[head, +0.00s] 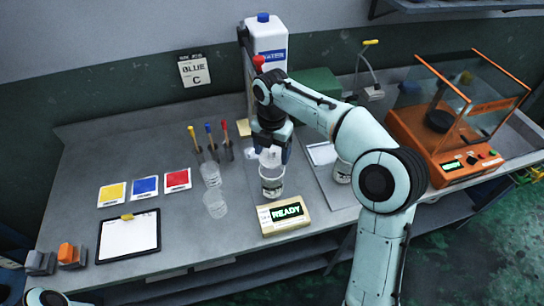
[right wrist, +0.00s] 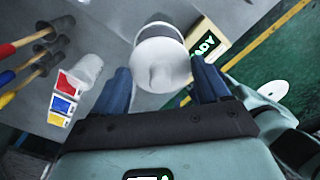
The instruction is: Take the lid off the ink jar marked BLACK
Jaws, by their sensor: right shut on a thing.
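In the right wrist view, a white round piece (right wrist: 160,62) shows between and beyond the fingers. I cannot tell whether lid and jar are touching or apart. A second pale jar (head: 343,171) is partly hidden by my right arm. My left gripper is out of view.
A scale reading READY (head: 285,214) stands close in front of the jar. Clear cups (head: 211,175) and upright coloured-handled tools (head: 211,140) are to its left. A large white bottle (head: 268,45) stands behind, an orange glass-sided balance (head: 440,145) at right.

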